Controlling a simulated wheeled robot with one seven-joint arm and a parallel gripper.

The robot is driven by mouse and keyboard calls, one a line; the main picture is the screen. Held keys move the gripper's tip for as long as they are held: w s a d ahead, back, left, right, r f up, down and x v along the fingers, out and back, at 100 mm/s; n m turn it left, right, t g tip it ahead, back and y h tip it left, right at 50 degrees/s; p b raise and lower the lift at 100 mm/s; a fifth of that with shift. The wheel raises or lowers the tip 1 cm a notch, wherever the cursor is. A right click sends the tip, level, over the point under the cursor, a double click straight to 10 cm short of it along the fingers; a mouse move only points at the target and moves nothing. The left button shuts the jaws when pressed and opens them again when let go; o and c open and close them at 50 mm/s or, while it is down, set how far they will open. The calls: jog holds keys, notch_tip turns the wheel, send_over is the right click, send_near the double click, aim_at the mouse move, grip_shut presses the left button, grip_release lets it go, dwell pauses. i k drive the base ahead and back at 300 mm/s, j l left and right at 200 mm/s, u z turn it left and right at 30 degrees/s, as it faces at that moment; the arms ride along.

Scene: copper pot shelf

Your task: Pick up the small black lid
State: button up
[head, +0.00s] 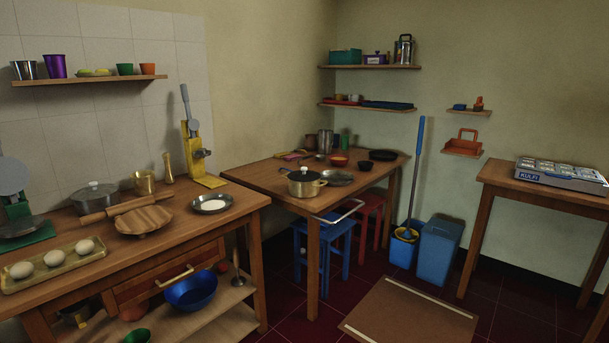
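A small black lid (303,175) with a knob sits on a brass-coloured pot (306,188). The pot stands near the front edge of the middle wooden table (262,180). A dark flat round pan or lid (383,155) lies at the back right of the same table; I cannot tell which it is. My gripper is not in the head view, so its place relative to the lid does not show.
A grey pan (338,178) lies right of the pot, and a red bowl (339,160) behind it. Blue (341,240) and red (370,215) stools stand below. A flat brown board (410,312) lies low in front. The left counter (190,228) is crowded.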

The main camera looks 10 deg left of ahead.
aim_at(303, 175)
jog(key=i+j+z, duration=0.1)
jog(key=i+j, duration=1.05)
jog(key=i, duration=0.35)
jog(key=i+j+z, duration=0.15)
jog(key=i+j, duration=1.15)
jog(key=i, duration=0.2)
